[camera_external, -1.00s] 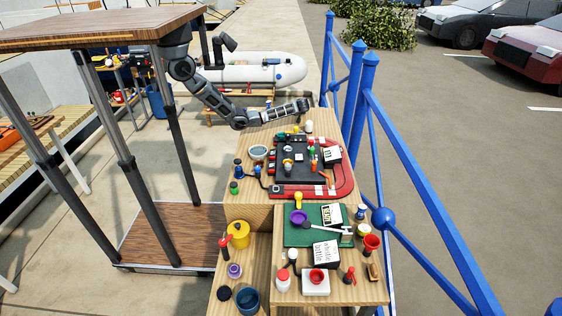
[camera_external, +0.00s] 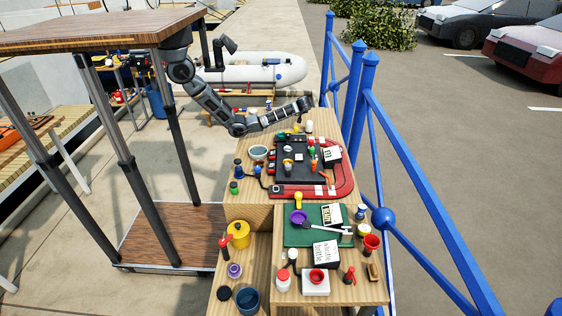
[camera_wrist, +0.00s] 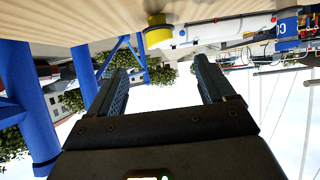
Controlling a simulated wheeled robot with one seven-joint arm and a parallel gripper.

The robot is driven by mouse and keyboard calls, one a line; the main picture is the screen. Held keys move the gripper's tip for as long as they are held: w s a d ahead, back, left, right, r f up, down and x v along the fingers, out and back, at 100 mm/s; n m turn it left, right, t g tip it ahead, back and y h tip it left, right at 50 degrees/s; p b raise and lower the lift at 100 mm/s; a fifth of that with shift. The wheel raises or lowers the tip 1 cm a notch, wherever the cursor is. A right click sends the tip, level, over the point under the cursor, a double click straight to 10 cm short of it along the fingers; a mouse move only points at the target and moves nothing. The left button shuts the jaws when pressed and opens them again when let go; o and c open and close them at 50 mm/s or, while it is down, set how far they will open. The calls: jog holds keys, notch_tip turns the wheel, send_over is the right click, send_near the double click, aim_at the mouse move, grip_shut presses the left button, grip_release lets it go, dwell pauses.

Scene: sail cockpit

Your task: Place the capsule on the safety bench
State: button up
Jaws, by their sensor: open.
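My gripper (camera_external: 307,102) is above the far end of a long wooden workbench (camera_external: 262,143). In the wrist view my gripper (camera_wrist: 163,80) has its two fingers apart, with nothing between them. I cannot tell for sure which item is the capsule. A small white item (camera_external: 309,127) stands on the bench just below my gripper. The upside-down wrist view shows a short yellow cylinder (camera_wrist: 157,36) at the wooden edge, beyond the fingertips. I cannot tell which surface is the safety bench; a low wooden bench (camera_external: 208,115) stands beside the white inflatable boat.
A red-edged black tray (camera_external: 300,170), a green mat (camera_external: 300,238), bottles, cups and labelled boxes crowd the workbench. A blue railing (camera_external: 400,150) runs along its right side. The white inflatable boat (camera_external: 245,68) lies behind my arm. The floor to the left is mostly clear.

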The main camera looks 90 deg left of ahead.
jog(key=shift+v, duration=1.1)
